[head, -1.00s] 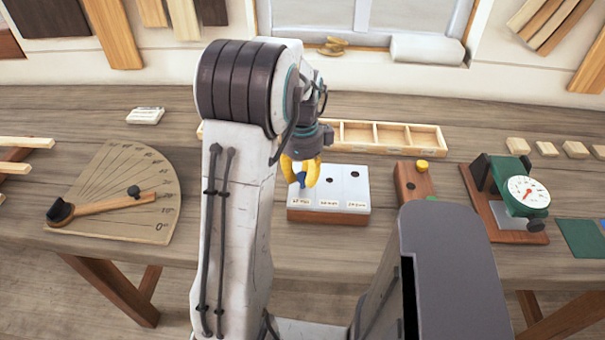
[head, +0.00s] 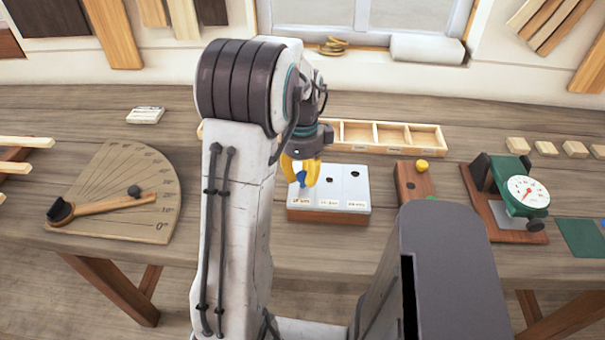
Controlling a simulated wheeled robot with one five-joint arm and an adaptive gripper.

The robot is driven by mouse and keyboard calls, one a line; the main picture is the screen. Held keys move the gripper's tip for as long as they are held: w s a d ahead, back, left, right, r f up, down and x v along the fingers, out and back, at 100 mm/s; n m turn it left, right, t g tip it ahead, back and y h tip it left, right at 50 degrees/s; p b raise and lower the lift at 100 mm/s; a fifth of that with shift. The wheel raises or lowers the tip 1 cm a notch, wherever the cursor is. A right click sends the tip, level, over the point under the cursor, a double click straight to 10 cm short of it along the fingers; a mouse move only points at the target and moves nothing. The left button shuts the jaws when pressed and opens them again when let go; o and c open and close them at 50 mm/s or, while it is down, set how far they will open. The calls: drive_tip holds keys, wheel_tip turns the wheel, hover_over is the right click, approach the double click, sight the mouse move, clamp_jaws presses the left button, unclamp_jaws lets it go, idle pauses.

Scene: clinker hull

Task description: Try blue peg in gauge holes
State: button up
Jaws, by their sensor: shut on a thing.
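The gauge block (head: 345,205) has a pale top with a row of dark holes and a label under each, on a brown wooden base. My gripper (head: 301,180) has yellow fingers and is shut on the blue peg (head: 302,179). It holds the peg upright over the left end of the gauge, at the leftmost hole. The fingers hide that hole, so I cannot tell whether the peg's lower end is inside it. The middle and right holes are in plain view and empty.
A wooden block with a yellow peg (head: 422,166) stands right of the gauge. Farther right is a green dial gauge (head: 525,190). A compartment tray (head: 390,137) lies behind. A protractor board (head: 120,195) is at left. My arm hides the bench between.

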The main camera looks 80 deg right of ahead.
drive_tip(key=shift+r+p, duration=1.8)
drive_tip(key=shift+r, duration=0.6)
drive_tip(key=shift+s, duration=0.1)
